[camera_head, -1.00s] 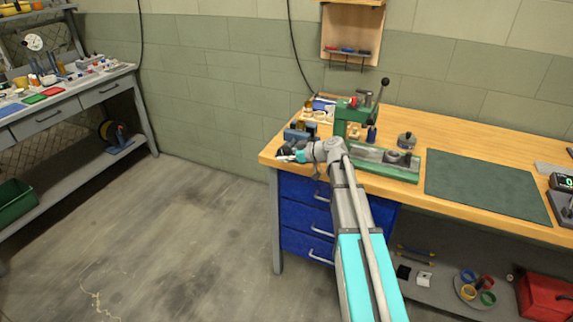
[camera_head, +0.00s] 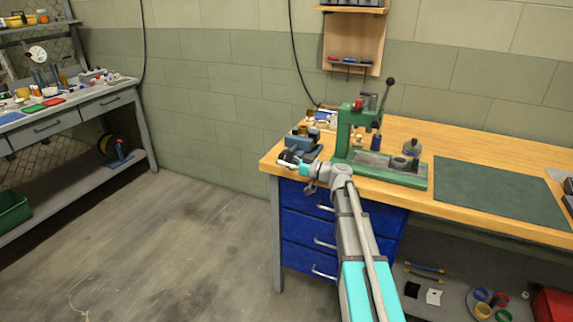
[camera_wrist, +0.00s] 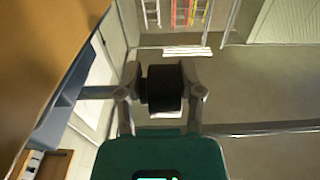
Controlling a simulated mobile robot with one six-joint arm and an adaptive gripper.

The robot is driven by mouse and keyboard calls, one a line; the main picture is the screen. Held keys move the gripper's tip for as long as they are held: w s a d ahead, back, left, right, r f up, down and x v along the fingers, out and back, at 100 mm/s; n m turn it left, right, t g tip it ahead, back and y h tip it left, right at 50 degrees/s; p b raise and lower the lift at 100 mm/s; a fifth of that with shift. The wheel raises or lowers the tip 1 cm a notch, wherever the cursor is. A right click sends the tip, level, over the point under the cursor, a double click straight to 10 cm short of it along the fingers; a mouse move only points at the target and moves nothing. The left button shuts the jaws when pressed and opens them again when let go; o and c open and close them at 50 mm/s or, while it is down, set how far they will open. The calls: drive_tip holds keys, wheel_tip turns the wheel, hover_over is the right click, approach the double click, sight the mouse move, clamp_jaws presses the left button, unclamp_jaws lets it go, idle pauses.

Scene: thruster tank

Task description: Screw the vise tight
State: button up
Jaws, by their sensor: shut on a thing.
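The blue vise (camera_head: 305,139) stands at the left front corner of the wooden bench. In the wrist view its blue body (camera_wrist: 62,98) is at the left, and a grey rod (camera_wrist: 97,92) runs from it toward my gripper. My gripper (camera_head: 288,160) is at the bench's front edge, just in front of the vise. In the wrist view my gripper (camera_wrist: 165,90) is shut on a black cylindrical knob (camera_wrist: 163,88), with one finger on each side. The knob seems to sit at the end of the rod. The vise jaws are too small to judge.
A green press (camera_head: 347,130) stands just right of the vise, its base close to my wrist. The bench (camera_head: 440,130) carries a dark green mat (camera_head: 500,190) further right. Blue drawers (camera_head: 305,215) are below. The floor (camera_head: 180,240) to the left is open.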

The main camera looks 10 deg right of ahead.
drive_tip(key=shift+s+a, duration=0.2)
drive_tip(key=shift+s, duration=0.2)
drive_tip(key=o, duration=1)
drive_tip(key=shift+d+r, duration=0.1)
drive_tip(key=shift+w, duration=0.1)
drive_tip(key=shift+r+g+h+p, duration=0.2)
drive_tip(key=shift+g+h+p, duration=0.15)
drive_tip(key=shift+p, duration=0.75)
